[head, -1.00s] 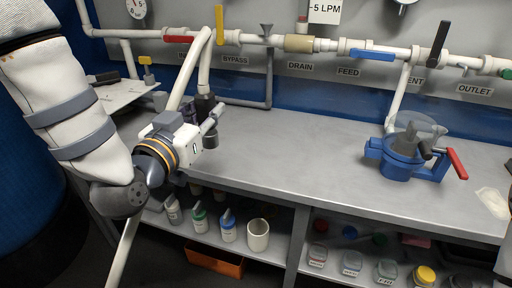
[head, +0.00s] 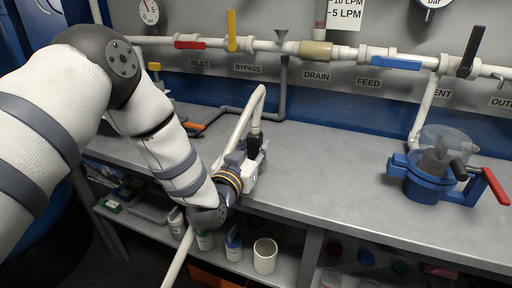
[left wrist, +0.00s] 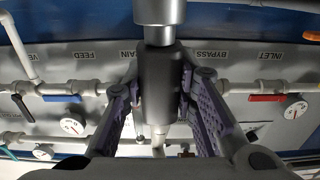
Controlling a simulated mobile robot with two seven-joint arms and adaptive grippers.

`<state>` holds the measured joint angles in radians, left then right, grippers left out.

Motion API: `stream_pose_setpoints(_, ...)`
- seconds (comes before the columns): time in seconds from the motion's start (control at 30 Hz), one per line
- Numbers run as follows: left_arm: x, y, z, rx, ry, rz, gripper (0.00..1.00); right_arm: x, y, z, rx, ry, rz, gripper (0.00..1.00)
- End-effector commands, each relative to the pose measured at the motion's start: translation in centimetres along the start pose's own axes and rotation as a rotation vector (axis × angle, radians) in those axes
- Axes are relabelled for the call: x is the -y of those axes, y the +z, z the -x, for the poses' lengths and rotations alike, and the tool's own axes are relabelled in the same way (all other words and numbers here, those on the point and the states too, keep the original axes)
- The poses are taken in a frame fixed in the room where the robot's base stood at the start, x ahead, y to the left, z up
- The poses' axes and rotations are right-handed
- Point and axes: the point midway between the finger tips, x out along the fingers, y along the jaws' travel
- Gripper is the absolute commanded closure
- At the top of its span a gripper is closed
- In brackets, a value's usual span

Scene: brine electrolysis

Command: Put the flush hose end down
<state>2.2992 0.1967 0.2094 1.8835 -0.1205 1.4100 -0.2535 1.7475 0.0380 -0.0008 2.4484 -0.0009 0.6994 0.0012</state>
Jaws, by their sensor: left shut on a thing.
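The flush hose (head: 240,117) is a white hose that bends over in a loop near the front left of the bench; a length of it (head: 178,258) also shows below my arm. Its black end piece (head: 254,143) is in my left gripper (head: 252,168). In the left wrist view the black end piece (left wrist: 160,85) stands between the two purple-padded fingers, which are shut on it. A grey metal cylinder (left wrist: 160,14) adjoins it at the top. The gripper is by the bench's front edge; the gap to the bench top is unclear. My right gripper is out of view.
The grey bench top (head: 330,170) is clear between my left gripper and the blue clear-lidded housing (head: 430,185) with a red handle at right. Valved pipes (head: 350,52) run along the back. A white cup (head: 265,257) and bottles stand on the shelf below.

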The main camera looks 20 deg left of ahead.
Motion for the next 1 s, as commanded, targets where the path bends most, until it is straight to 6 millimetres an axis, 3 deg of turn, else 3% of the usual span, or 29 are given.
stream_pose_setpoints(0.27, 0.0, 0.2, 0.0, -0.001, 0.0, 0.0, 1.0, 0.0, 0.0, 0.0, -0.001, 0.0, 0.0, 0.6)
stream_pose_setpoints(0.3, 0.0, 0.1, 0.1, -0.001, 0.0, 0.0, 0.66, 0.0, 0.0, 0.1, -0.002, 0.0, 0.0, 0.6)
stream_pose_setpoints(0.37, 0.0, 0.1, 0.1, -0.001, 0.0, 0.0, 0.54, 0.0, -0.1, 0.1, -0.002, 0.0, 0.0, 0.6)
stream_pose_setpoints(0.73, 0.0, -0.5, 0.3, -0.003, 0.0, 0.0, 0.54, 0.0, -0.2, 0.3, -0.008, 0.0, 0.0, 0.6)
stream_pose_setpoints(1.0, 0.0, -0.7, 6.5, -0.002, 0.0, 0.0, 0.54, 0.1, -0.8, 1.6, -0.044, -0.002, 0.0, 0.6)
